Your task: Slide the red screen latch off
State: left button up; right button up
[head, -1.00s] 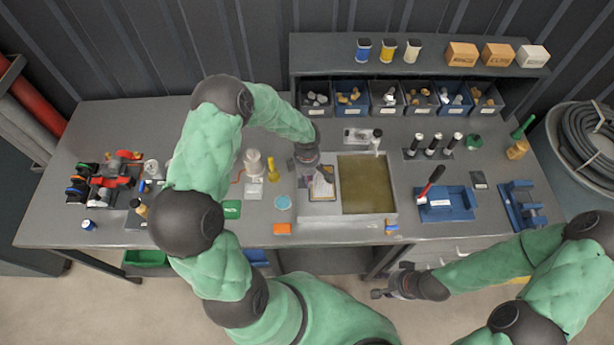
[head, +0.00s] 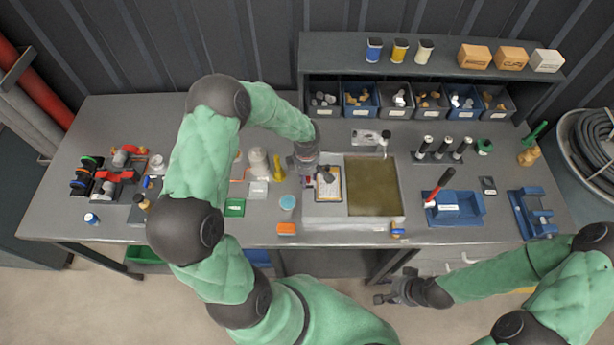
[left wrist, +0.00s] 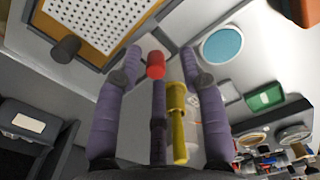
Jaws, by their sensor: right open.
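The red latch (left wrist: 155,65) is a small red cylinder in the left wrist view. It lies between the two fingertips of my left gripper (left wrist: 159,55), with a gap visible on each side. In the head view my left gripper (head: 310,172) is over the left edge of the screen (head: 329,190), and the latch is hidden. My right gripper (head: 384,298) is open and empty in front of the table.
A yellow tool (left wrist: 178,120) stands close beside the right finger.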

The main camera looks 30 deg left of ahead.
aim_at(307, 178)
pick_arm(q)
jog(key=shift+r, duration=0.2)
notch_tip(307, 178, up, 12)
jog(key=shift+f, duration=0.2)
jog(key=shift+s+f, duration=0.1)
dwell(0.6)
